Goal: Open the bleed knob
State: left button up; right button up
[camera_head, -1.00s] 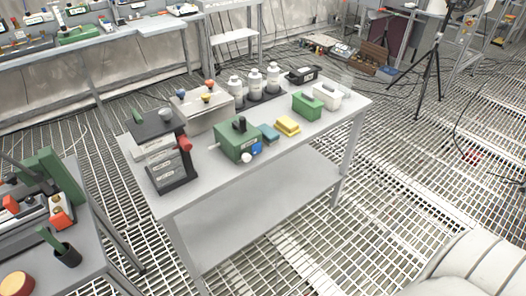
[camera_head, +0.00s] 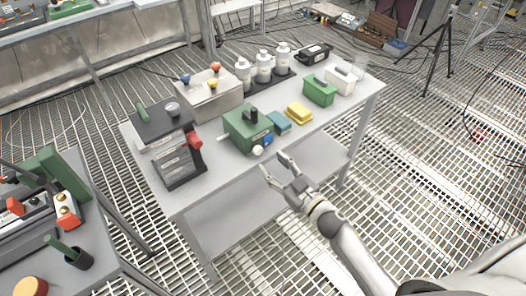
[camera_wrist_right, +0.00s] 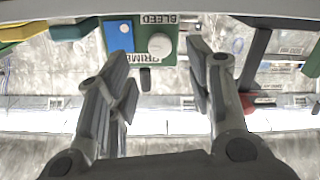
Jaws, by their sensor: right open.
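The green pump box (camera_head: 243,125) stands near the front edge of the grey table. Its white round bleed knob (camera_head: 258,150) is on the front face, beside a blue patch (camera_head: 268,139). In the right wrist view the white knob (camera_wrist_right: 160,45) sits on the green panel below an upside-down BLEED label (camera_wrist_right: 158,19). My right gripper (camera_head: 275,163) is open and empty, just in front of the table's front edge and apart from the knob. In the wrist view its two fingers (camera_wrist_right: 157,62) frame the knob. My left gripper is not in view.
A black-and-grey unit with a red knob (camera_head: 195,139) stands left of the box. A teal block (camera_head: 280,121) and a yellow block (camera_head: 299,113) lie to its right. The table's front edge (camera_head: 222,181) and lower shelf (camera_head: 235,213) are near my right arm.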

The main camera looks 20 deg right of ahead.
aim_at(260, 152)
jog(key=x, duration=0.6)
jog(key=shift+w+f, duration=0.1)
jog(key=shift+w, duration=0.1)
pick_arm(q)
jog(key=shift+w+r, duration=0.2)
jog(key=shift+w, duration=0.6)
pick_arm(e)
jog(key=c, duration=1.1)
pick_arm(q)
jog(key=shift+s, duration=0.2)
pick_arm(e)
jog(key=shift+o, duration=0.2)
